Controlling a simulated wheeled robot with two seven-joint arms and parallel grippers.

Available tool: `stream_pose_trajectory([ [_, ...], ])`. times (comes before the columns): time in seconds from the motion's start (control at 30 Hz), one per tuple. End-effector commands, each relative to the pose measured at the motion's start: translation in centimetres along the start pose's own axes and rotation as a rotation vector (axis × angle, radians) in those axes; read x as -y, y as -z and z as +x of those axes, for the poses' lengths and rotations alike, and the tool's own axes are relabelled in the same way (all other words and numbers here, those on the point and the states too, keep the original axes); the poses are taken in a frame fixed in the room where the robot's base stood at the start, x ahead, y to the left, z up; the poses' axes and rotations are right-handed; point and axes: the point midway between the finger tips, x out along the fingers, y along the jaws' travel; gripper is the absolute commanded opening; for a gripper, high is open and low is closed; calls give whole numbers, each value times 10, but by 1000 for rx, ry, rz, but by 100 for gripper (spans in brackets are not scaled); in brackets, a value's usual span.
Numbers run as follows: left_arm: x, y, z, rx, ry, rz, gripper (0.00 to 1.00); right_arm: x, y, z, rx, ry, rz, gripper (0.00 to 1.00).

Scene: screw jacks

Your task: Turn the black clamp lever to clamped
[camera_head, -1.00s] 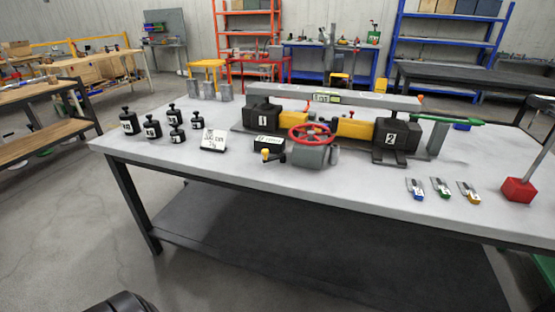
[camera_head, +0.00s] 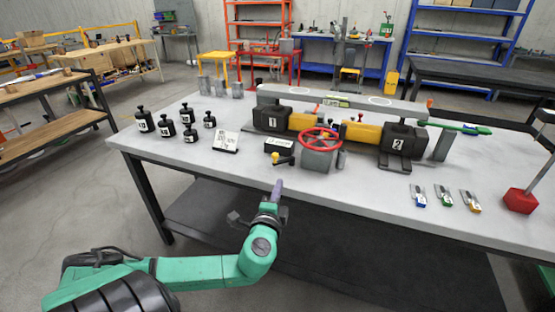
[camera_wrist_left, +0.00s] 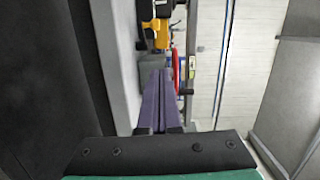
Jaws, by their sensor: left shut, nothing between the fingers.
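The grey jack unit (camera_head: 318,158) with a red handwheel (camera_head: 318,137) stands at the middle of the table. I cannot pick out the black clamp lever for certain; a small dark upright part (camera_head: 341,158) shows right of the grey unit.
Black blocks marked 1 (camera_head: 271,119) and 2 (camera_head: 403,142) flank yellow parts. Several black weights (camera_head: 167,128) and a white sign (camera_head: 226,142) stand left. Several small coloured tags (camera_head: 443,198) and a red block with a rod (camera_head: 520,200) are right. The front-left tabletop is clear.

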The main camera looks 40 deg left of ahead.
Motion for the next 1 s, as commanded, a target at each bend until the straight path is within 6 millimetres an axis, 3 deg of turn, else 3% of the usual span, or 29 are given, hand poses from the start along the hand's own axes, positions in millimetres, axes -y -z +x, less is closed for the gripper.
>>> stream_pose_trajectory([
  [0.17,0,-1,23,3,3,-1,0,0,0,0,0,-1,0,75],
  [0.53,0,-2,104,5,1,-2,0,0,0,0,0,0,-1,75],
  [0.7,-2,-23,122,4,-4,1,0,0,0,-2,0,1,-2,75],
  [1.0,-3,-29,127,2,-5,-1,0,2,1,-2,-1,4,-1,75],
])
